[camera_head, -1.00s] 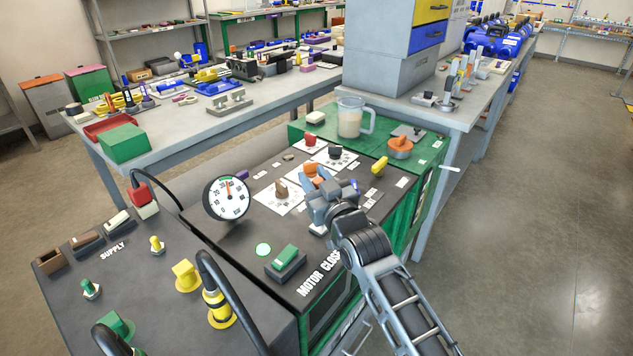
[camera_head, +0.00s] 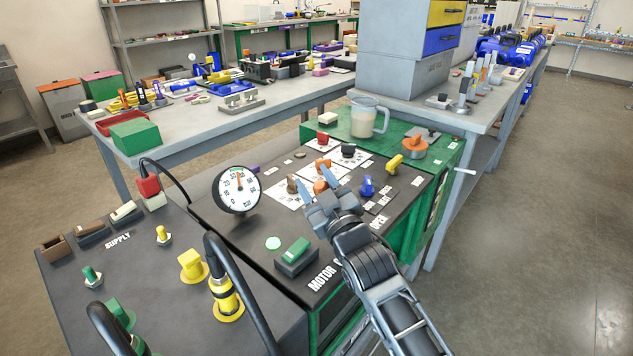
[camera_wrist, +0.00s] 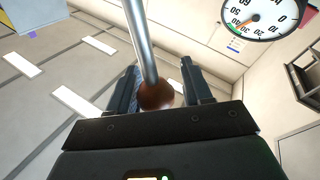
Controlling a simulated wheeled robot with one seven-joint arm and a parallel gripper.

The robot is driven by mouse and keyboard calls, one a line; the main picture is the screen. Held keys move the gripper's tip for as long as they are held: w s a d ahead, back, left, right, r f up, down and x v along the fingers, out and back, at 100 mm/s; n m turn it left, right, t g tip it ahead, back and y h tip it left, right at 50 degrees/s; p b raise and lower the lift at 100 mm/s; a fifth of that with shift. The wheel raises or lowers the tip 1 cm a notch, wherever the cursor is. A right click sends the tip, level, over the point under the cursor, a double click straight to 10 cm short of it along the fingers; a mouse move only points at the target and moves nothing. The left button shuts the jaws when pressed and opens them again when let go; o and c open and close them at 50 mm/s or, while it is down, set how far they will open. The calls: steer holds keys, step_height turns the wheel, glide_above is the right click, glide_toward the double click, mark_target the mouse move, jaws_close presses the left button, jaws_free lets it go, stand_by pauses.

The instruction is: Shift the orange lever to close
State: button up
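Two orange parts show at my gripper (camera_head: 314,181) in the head view: a rounded orange knob (camera_head: 320,187) between the fingers and an orange lever handle (camera_head: 324,164) just beyond. I cannot tell whether they belong to one lever. My gripper is open over the dark control panel (camera_head: 235,232), its two blue-grey fingers spread. In the wrist view a metal rod (camera_wrist: 141,45) ends in a shaded brown-orange ball (camera_wrist: 156,95) between the open fingers (camera_wrist: 158,88). I see no clear grip on the ball. The lever's base is hidden in the wrist view.
A brown knob (camera_head: 292,184) stands left of my gripper and a blue knob (camera_head: 367,186) right of it. Black (camera_head: 348,151), red (camera_head: 322,138) and yellow (camera_head: 395,163) handles stand behind. A round gauge (camera_head: 238,190) and green switch (camera_head: 296,252) are nearer. Floor at right is clear.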

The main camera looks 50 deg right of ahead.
steer(key=shift+o, duration=0.8)
steer(key=shift+r, duration=0.1)
steer(key=b+v, duration=0.1)
steer(key=v, duration=0.6)
steer(key=shift+s, duration=0.4)
steer(key=shift+a, duration=0.15)
steer(key=s+a+f+g+y, duration=0.1)
steer(key=s+a+f+y, duration=0.15)
steer(key=s+a, duration=0.45)
steer(key=s+a+f+y, duration=0.25)
steer(key=s+a, duration=0.35)
steer(key=s, duration=0.3)
steer(key=s+a+r+g+y, duration=0.1)
steer(key=s+a, duration=0.1)
steer(key=s, duration=0.5)
steer(key=s+a+r+g+y+p, duration=0.1)
steer(key=s+a+r, duration=0.1)
steer(key=s, duration=0.6)
steer(key=shift+a+g+y, duration=0.15)
steer(key=shift+g+y, duration=0.25)
